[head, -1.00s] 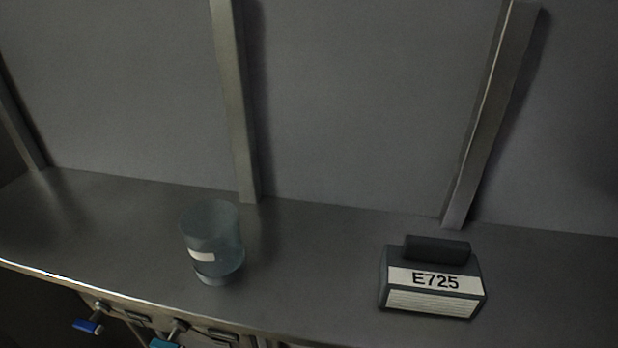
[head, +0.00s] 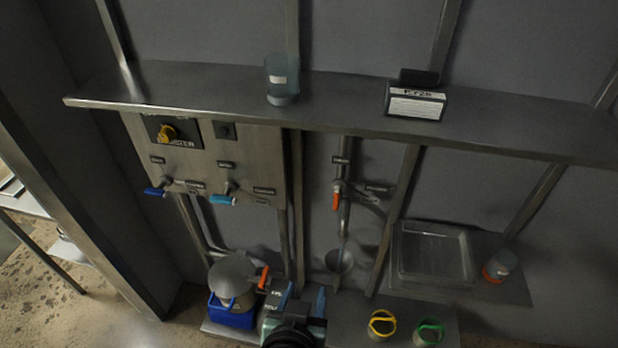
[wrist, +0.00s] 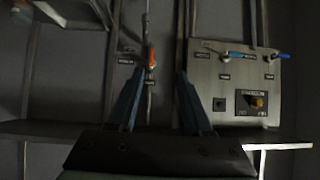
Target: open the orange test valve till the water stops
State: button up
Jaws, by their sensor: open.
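The orange valve lever (head: 336,201) sits on a vertical pipe (head: 344,215) under the shelf and points down along the pipe. The pipe ends above a grey funnel-shaped cup (head: 340,261); whether water is running is too small to tell. My gripper (head: 305,290) is open and empty, low in front of the wall and apart from the lever. The wrist view is upside down. There the orange lever (wrist: 151,58) shows beyond the gap between the blue fingers of my gripper (wrist: 162,75).
A panel (head: 215,160) left of the pipe carries a yellow knob (head: 167,132) and two blue levers. A shelf (head: 340,105) with a beaker (head: 282,80) and a labelled box (head: 415,103) runs above. Another orange handle (head: 263,278) is beside a domed vessel (head: 235,275). A tray (head: 435,253) stands right.

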jog(key=w+r+t+b, duration=0.1)
jog(key=w+r+t, duration=0.3)
jog(key=r, duration=0.8)
jog(key=w+r+t+b, duration=0.1)
jog(key=w+r+t, duration=0.25)
jog(key=r, duration=0.85)
jog(key=s+r+n+t+y, duration=0.1)
jog(key=s+r+t, duration=0.3)
jog(key=r, duration=0.9)
jog(key=s+r+n+t+b, duration=0.1)
jog(key=s+r+t, duration=0.4)
jog(key=r, duration=0.8)
jog(key=shift+s+d+r+y, duration=0.15)
jog(key=shift+d+r+y, duration=0.1)
jog(key=shift+d+y, duration=0.2)
jog(key=shift+f, duration=0.1)
